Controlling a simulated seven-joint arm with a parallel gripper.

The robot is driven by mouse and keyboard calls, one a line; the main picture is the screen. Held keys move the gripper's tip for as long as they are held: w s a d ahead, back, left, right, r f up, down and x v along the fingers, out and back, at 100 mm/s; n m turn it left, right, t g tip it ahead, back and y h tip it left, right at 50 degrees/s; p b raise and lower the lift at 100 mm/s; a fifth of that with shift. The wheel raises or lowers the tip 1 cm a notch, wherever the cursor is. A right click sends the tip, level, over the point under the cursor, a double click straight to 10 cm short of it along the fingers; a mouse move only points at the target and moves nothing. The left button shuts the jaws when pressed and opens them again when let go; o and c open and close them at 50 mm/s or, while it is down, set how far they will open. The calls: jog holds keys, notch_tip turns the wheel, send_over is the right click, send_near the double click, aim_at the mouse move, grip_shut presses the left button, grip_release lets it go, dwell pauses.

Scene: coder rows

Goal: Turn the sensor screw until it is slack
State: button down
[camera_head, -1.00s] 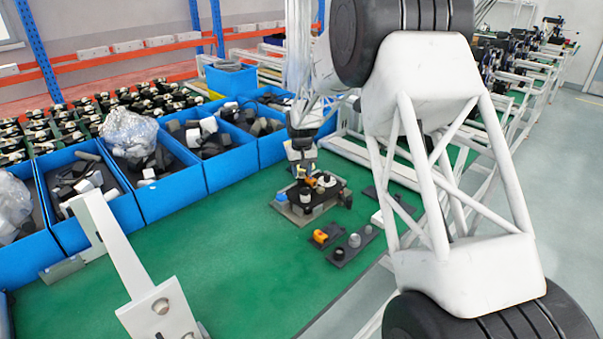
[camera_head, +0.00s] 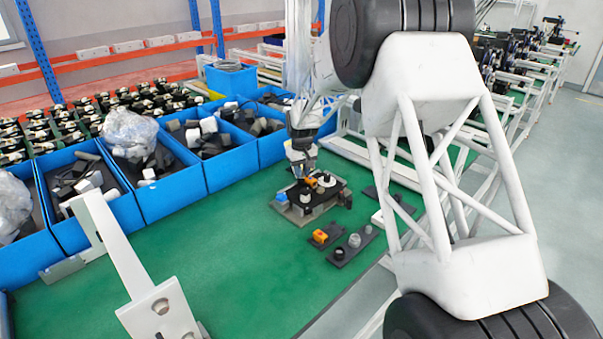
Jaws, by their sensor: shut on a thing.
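A small assembly (camera_head: 317,201) with black, white and orange parts sits on a grey base plate on the green table. My gripper (camera_head: 307,176) points down at its back part, near an orange piece (camera_head: 312,182). The gripper is shut on a small part there, at the place of the sensor screw. The screw itself is too small and too hidden by the fingers to make out, and I cannot tell how tight it is.
Blue bins (camera_head: 180,190) with loose parts line the table's far left side. Small dark fixtures (camera_head: 352,247) with an orange piece and grey knobs stand in front of the assembly.

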jog(key=n, duration=0.4)
jog(key=shift+n, duration=0.4)
jog(key=shift+r+n, duration=0.1)
jog(key=shift+n, duration=1.6)
jog(key=shift+n, duration=0.6)
jog(key=n, duration=0.4)
jog(key=shift+n, duration=2.5)
jog(key=c, duration=1.1)
grip_release()
